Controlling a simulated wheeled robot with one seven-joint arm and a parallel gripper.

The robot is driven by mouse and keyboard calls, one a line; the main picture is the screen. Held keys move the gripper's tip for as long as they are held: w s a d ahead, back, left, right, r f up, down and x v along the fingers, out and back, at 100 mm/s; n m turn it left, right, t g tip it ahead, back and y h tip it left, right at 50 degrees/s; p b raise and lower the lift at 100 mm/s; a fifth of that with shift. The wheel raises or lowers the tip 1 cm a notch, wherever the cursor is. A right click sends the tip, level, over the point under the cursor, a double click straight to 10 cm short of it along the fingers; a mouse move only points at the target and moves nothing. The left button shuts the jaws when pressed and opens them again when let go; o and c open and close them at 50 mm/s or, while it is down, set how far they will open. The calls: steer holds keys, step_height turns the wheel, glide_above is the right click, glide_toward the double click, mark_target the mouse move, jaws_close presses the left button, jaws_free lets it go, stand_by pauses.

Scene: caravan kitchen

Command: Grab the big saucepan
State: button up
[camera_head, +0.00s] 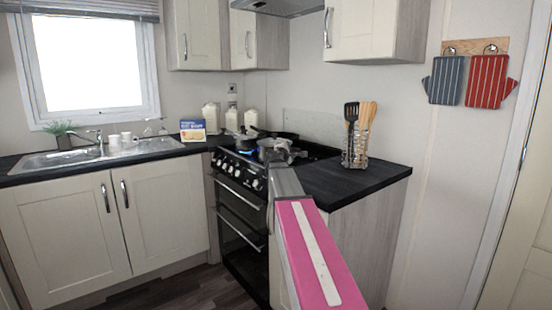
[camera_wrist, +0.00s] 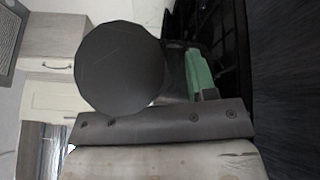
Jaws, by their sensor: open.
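Several pans stand on the black hob in the head view. A grey saucepan (camera_head: 243,139) is at the hob's left, and a dark frying pan (camera_head: 277,134) is behind. Another grey pan (camera_head: 267,143) is partly hidden by my gripper (camera_head: 288,154), which is open at the hob's front right. I cannot tell for sure which pan is the big saucepan, or whether my gripper touches one. In the wrist view a dark round disc (camera_wrist: 122,68) fills the left middle. A green part (camera_wrist: 201,75) lies beside it; I cannot tell what either is.
A utensil holder (camera_head: 355,150) stands on the black worktop (camera_head: 375,178) to the right. White canisters (camera_head: 252,117) and a box (camera_head: 193,130) stand behind and left. Wall cupboards (camera_head: 370,28) hang above.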

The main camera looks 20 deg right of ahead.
jaws_close()
steer(key=shift+r, duration=0.15)
